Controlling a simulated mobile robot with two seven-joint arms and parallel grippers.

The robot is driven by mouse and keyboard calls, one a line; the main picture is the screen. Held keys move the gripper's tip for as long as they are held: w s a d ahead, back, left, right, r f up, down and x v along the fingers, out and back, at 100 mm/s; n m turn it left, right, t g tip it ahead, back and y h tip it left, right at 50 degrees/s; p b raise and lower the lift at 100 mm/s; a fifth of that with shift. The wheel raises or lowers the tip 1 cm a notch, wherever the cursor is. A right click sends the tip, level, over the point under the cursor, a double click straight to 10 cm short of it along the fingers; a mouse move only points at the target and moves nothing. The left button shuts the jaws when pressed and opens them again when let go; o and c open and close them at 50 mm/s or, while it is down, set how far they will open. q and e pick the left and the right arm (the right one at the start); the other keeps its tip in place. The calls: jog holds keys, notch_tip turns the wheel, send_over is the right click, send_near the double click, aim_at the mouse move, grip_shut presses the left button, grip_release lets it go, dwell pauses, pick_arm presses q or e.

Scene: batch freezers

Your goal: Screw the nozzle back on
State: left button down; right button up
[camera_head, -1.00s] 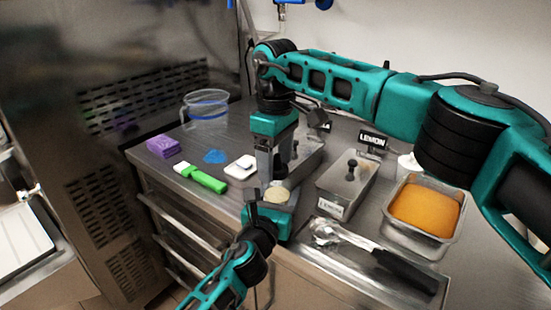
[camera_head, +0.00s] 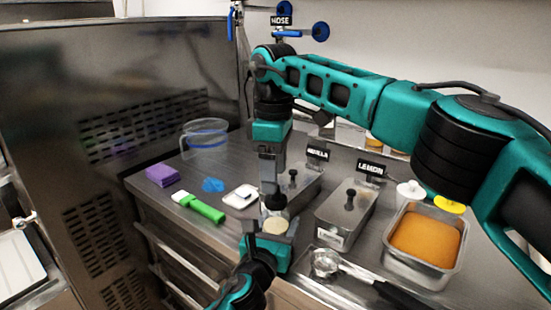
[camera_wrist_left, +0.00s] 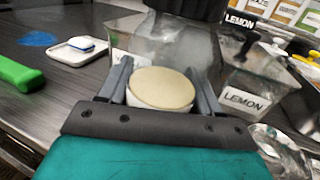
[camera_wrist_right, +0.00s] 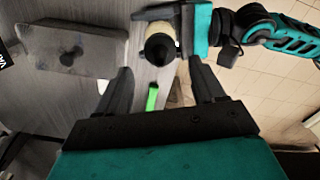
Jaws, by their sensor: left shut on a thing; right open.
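My left gripper (camera_head: 268,240) is shut on a short round piece with a flat cream top (camera_head: 275,226), held level. In the left wrist view the piece (camera_wrist_left: 162,88) sits between the two grey fingers. My right gripper (camera_head: 270,190) points down just above it, its fingers apart in the right wrist view (camera_wrist_right: 162,85). A dark rounded part (camera_wrist_right: 160,48) shows beside the cream piece there; I cannot tell what it is. No nozzle can be clearly made out.
Lidded lemon (camera_head: 345,215) and vanilla (camera_head: 300,190) tubs stand behind, with an orange-filled pan (camera_head: 425,238) at right. A scoop (camera_head: 328,262) lies in front. A green-handled brush (camera_head: 205,208), purple block (camera_head: 162,175) and clear jug (camera_head: 205,140) are left.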

jog(key=n, duration=0.5)
jog(key=shift+r+n, duration=0.2)
jog(key=shift+n, duration=0.2)
jog(key=n, duration=0.5)
jog(key=shift+r+n, duration=0.2)
jog(key=shift+n, duration=0.1)
jog(key=n, duration=0.5)
jog(key=shift+r, duration=0.2)
jog(key=n, duration=0.4)
jog(key=shift+r, duration=0.15)
jog(key=n, duration=0.5)
jog(key=shift+d+r, duration=0.1)
jog(key=shift+r, duration=0.1)
jog(key=n, duration=0.6)
jog(key=shift+s+r, duration=0.1)
jog(key=shift+r, duration=0.1)
jog(key=n, duration=0.5)
jog(key=shift+r, duration=0.2)
jog(key=n, duration=0.4)
jog(key=shift+r, duration=0.15)
